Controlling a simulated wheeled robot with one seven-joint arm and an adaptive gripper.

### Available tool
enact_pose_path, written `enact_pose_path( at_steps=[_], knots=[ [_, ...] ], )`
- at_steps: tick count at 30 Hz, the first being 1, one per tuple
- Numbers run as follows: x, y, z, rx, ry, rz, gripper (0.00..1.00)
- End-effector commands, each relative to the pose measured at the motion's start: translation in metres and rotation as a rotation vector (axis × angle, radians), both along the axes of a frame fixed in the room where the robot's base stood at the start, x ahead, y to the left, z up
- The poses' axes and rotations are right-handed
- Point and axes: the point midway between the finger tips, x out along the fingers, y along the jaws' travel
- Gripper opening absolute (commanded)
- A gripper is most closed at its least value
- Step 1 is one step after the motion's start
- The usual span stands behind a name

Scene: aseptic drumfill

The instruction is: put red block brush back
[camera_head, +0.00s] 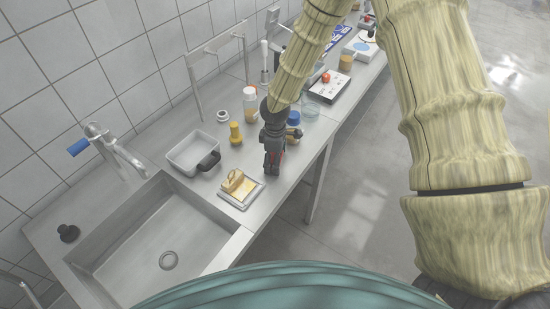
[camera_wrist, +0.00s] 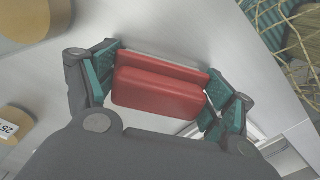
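The red block brush (camera_wrist: 160,88) sits between the two fingers of my gripper (camera_wrist: 162,85) in the wrist view, with a pale strip along its far side. The finger pads touch both its ends, so my gripper is shut on it. In the head view my gripper (camera_head: 272,168) points down over the front part of the steel counter, right of a small tray (camera_head: 228,200) holding a tan brush-like block (camera_head: 238,182). Only a sliver of red shows there. I cannot tell whether the red brush touches the counter.
A sink (camera_head: 150,258) lies at the left. A grey bin with a black handle (camera_head: 190,152), a yellow bottle (camera_head: 236,134), a white-capped jar (camera_head: 250,100) and a blue-capped jar (camera_head: 293,118) stand behind or beside my gripper. A dark-edged board (camera_head: 330,88) lies farther along the counter.

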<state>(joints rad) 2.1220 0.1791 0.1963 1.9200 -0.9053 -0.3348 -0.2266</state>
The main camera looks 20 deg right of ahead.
Motion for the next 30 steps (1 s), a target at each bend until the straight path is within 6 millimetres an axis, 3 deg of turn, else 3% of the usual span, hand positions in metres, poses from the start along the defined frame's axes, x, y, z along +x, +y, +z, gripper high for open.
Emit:
enact_pose_path(
  at_steps=[3, 17, 30],
  knots=[
    [0.000, 0.000, 0.000, 0.000, 0.000, 0.000, 1.00],
    [0.000, 0.000, 0.005, 0.000, -0.001, -0.001, 1.00],
    [0.000, 0.000, 0.051, 0.001, -0.003, -0.001, 1.00]
  ],
)
